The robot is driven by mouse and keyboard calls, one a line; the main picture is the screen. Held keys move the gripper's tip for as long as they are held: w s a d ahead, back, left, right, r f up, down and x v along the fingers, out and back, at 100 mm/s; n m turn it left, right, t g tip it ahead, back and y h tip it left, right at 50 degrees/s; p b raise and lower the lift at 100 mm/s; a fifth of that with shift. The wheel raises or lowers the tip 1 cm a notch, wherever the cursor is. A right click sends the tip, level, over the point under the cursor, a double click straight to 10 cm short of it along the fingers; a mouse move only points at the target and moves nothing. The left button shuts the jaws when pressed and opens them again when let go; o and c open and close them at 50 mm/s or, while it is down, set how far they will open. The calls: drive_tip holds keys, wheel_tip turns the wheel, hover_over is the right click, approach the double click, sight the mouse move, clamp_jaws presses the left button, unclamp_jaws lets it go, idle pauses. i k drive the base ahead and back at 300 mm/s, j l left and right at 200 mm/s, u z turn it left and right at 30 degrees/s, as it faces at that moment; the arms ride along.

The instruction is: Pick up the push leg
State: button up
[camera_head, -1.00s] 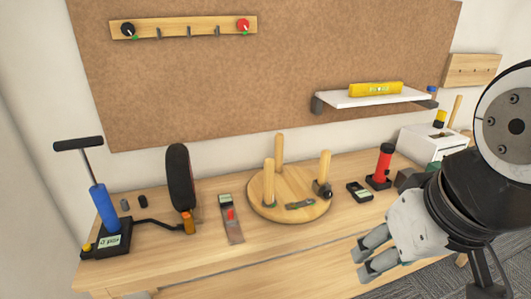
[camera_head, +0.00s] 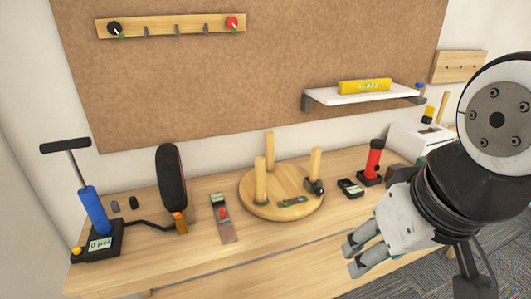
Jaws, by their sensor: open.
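A round wooden disc (camera_head: 281,207) lies on the workbench with three upright wooden legs: a left leg (camera_head: 260,179), a back leg (camera_head: 269,148) and a right leg (camera_head: 315,164). I cannot tell which, if any, is the push leg. A small dark clamp-like part (camera_head: 314,186) sits at the right leg's foot, and a small flat tool (camera_head: 292,201) lies on the disc. My gripper (camera_head: 353,257) is at the lower right, in front of and right of the disc. It is open and empty, apart from the legs, with its fingers pointing left.
A blue floor pump (camera_head: 95,210), a dark upright padded piece (camera_head: 172,178) and a grey-red tool (camera_head: 224,218) stand or lie left of the disc. A black box (camera_head: 350,188) and a red flashlight-like item (camera_head: 374,157) are right. A white shelf (camera_head: 364,96) hangs above.

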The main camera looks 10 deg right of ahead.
sight(314, 168)
drive_tip(key=i+j, duration=0.1)
drive_tip(key=i, duration=0.95)
